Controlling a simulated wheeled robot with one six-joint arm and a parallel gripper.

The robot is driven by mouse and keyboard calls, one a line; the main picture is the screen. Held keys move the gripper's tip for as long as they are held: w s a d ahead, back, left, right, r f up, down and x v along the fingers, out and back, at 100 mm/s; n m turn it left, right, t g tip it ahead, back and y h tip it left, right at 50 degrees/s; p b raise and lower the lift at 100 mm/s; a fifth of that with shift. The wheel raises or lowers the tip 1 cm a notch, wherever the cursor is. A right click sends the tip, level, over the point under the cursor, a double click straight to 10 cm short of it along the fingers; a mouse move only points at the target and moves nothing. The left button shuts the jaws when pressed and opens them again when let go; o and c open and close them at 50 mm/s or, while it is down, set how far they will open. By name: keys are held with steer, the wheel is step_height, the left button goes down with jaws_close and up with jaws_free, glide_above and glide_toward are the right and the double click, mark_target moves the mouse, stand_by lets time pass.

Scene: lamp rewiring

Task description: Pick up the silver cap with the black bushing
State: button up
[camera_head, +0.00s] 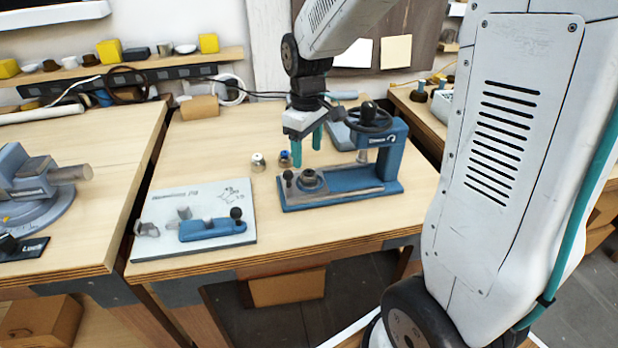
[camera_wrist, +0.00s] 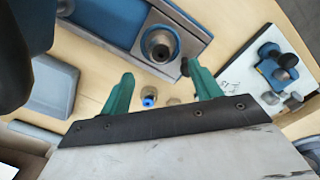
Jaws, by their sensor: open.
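My gripper (camera_head: 306,148) points down with its teal fingers apart and empty, above the bench behind the blue press. A silver cap with a dark top (camera_head: 258,162) stands on the wood left of the fingers. A second small cap with a blue top (camera_head: 284,158) stands between it and the fingers. In the wrist view, my gripper (camera_wrist: 162,75) is spread, with the blue-topped cap (camera_wrist: 149,98) and the other cap (camera_wrist: 173,101) low between the fingers. That other cap is partly hidden by the gripper body, and its bushing is too small to make out clearly.
The blue press (camera_head: 340,190) stands close in front and to the right. A pale plate with a blue fixture (camera_head: 195,217) lies at front left. A cardboard-coloured block (camera_head: 199,107) and a white cable coil (camera_head: 229,90) are behind. Bare wood lies left of the caps.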

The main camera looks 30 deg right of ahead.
mark_target(309, 171)
steer(key=f, duration=0.6)
steer(key=shift+s, duration=0.35)
steer(key=c, duration=1.2)
